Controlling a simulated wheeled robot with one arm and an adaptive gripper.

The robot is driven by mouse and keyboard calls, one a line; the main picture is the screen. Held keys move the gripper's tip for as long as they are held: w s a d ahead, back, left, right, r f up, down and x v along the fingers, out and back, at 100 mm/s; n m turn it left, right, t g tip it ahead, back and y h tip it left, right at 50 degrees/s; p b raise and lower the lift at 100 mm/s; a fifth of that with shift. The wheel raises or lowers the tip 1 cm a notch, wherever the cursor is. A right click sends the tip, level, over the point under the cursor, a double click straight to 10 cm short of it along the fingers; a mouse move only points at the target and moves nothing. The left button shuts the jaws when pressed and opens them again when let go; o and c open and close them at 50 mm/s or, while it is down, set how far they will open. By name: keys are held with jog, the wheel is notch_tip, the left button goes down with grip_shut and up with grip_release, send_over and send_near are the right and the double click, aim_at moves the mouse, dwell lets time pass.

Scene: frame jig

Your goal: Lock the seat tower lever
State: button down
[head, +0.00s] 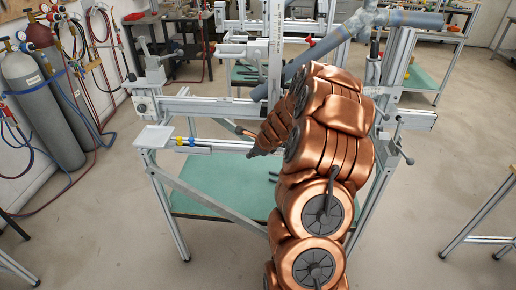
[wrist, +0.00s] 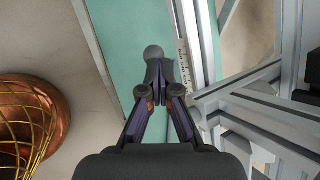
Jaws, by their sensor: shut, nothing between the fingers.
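My gripper (wrist: 159,88) is shut, its fingertips together with nothing between them. In the wrist view a dark lever with a round ball knob (wrist: 153,52) lies just beyond the fingertips. Its shaft runs toward them and is partly hidden by them; I cannot tell whether they touch. In the head view my gripper (head: 251,154) is at the left end of my copper arm, beside the jig's front rail. Another dark lever (head: 402,151) is on the jig's right side. I cannot tell from its angle whether any lever is locked.
The jig's aluminium rail (head: 205,106) runs across behind my arm, with a blue-grey tube (head: 318,50) above. A green shelf (head: 215,182) lies below. Gas cylinders (head: 42,98) stand at the left wall. Aluminium profiles (wrist: 250,105) crowd the right of the wrist view.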

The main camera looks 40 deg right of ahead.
jog(key=shift+f, duration=1.95)
jog(key=shift+s+f, duration=0.1)
jog(key=w+a+r, duration=0.1)
jog(key=a+r, duration=0.8)
jog(key=a, duration=0.1)
jog(key=shift+w+r+p, duration=0.15)
jog(key=shift+r+p, duration=0.15)
jog(key=shift+p, duration=0.1)
